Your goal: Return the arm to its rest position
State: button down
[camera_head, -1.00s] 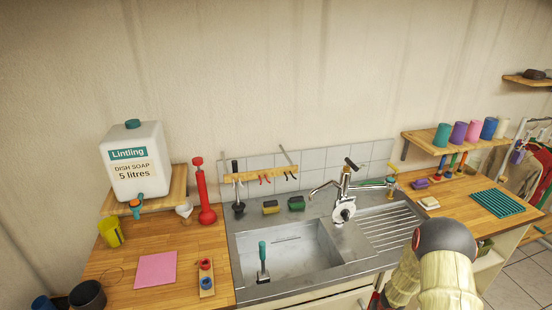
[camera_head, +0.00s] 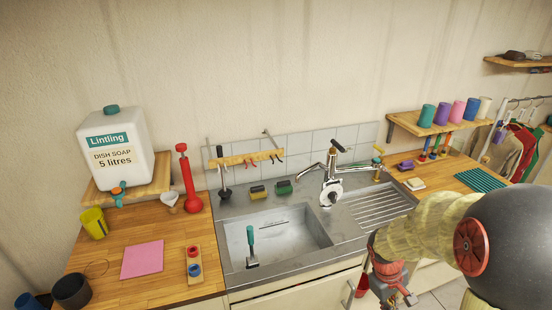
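My arm, in a cream ribbed sleeve (camera_head: 425,232) with a large dark joint and a red disc, fills the lower right of the head view. My gripper (camera_head: 392,290) shows small at its lower end, red and grey, in front of the cabinet below the counter's front edge. Its fingers are too small and partly cut by the frame to tell open or shut. A small red piece (camera_head: 362,287) shows just left of it; I cannot tell whether they touch. The arm hides part of the right counter and cabinet.
The sink (camera_head: 285,240) holds a green-handled brush, with the tap (camera_head: 333,180) behind it. The left counter (camera_head: 150,215) bears a pink cloth, a yellow cup and a red plunger-like tool. A soap container (camera_head: 117,150) stands on a shelf. Coloured cups line the right shelf (camera_head: 410,122).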

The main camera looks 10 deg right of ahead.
jog(key=s+a+r+m+t+y+b, duration=0.1)
jog(key=s+a+r+t+b, duration=0.2)
jog(key=a+r, duration=0.5)
jog(key=s+a+r+m+t+y+b, duration=0.2)
jog(key=s+a+r, duration=0.4)
jog(key=a+r, duration=0.3)
jog(key=shift+s+a+t+b, duration=0.3)
jog(key=shift+t+b, duration=0.25)
jog(key=shift+t, duration=0.45)
jog(key=shift+r, duration=0.1)
